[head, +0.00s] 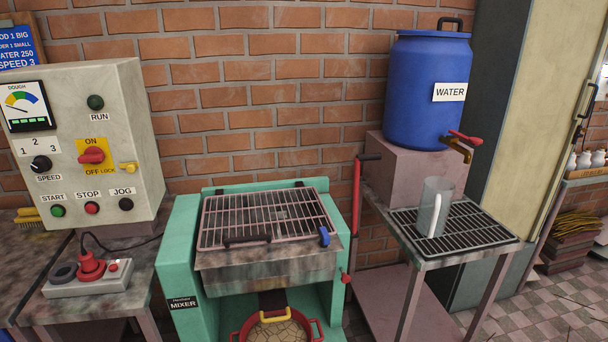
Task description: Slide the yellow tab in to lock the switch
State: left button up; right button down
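A grey control box (120,95) stands on the bench at the left in the head view. On its front is a red rotary switch (91,156) on a yellow plate marked ON above and OFF below. Its handle lies roughly sideways; I cannot tell exactly which mark it points to. A small yellow tab (128,167) sticks out beside the word LOCK, right of the plate and apart from the red handle. Neither of my grippers shows in this view.
Below the box, a power strip (88,284) with a red plug lies on the bench. Right of it stands the green mixer (182,262) with a closed grate (265,216). A blue water barrel (425,95) and a clear jug (435,207) are further right.

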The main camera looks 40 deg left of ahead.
aim_at(130, 167)
jog(key=u, duration=1.9)
